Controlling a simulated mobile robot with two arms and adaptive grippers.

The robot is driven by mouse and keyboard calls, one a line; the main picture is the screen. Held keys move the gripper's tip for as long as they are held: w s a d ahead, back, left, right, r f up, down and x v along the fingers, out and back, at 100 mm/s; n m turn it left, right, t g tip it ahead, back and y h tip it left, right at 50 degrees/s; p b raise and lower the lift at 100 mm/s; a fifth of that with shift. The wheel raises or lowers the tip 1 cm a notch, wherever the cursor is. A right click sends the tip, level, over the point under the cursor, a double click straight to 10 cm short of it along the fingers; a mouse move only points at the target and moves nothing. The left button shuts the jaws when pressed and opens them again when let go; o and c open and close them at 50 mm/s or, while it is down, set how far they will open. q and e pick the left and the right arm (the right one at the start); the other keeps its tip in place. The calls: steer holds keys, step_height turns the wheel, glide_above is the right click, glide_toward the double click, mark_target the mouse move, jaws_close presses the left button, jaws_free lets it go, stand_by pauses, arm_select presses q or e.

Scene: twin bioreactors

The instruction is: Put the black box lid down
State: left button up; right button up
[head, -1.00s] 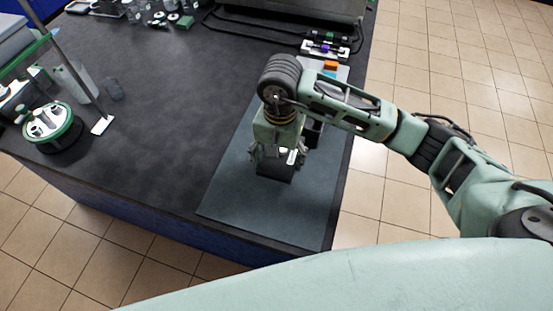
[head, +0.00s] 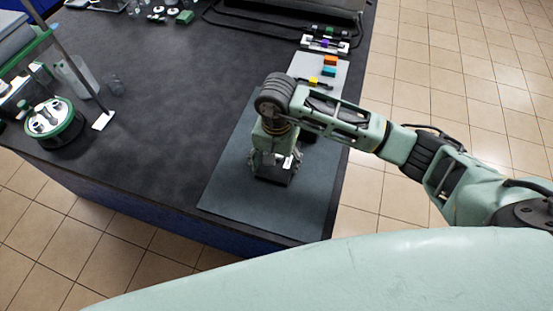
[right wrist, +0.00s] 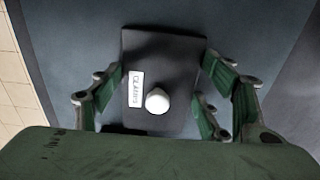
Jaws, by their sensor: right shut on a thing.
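The black lid (right wrist: 160,68) is a dark, flat square with a white round knob (right wrist: 157,101) and a small white label (right wrist: 136,88). In the right wrist view it lies between the two green fingers of my right gripper (right wrist: 165,82), which is shut on it. In the head view the right gripper (head: 274,172) points down over the blue-grey mat (head: 245,200), with the lid (head: 276,178) low at its fingers. Whether the lid touches the mat cannot be told. A dark shape behind the gripper is mostly hidden. My left gripper is not in view.
A light tray (head: 330,72) with orange, blue and yellow pieces lies behind the arm. A white rack (head: 325,45) stands beyond it. A green-rimmed round device (head: 53,124) stands at the left. The mat's front part and the table's middle are clear. The table edge (head: 345,165) is close on the right.

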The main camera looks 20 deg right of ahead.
mark_target(277, 165)
steer(key=shift+f, duration=0.2)
steer(key=o, duration=1.2)
steer(key=shift+r, duration=0.1)
steer(key=shift+r+p, duration=0.65)
steer(key=shift+p, duration=0.05)
step_height(277, 165, up, 12)
steer(key=b, duration=0.4)
steer(key=shift+f, duration=0.2)
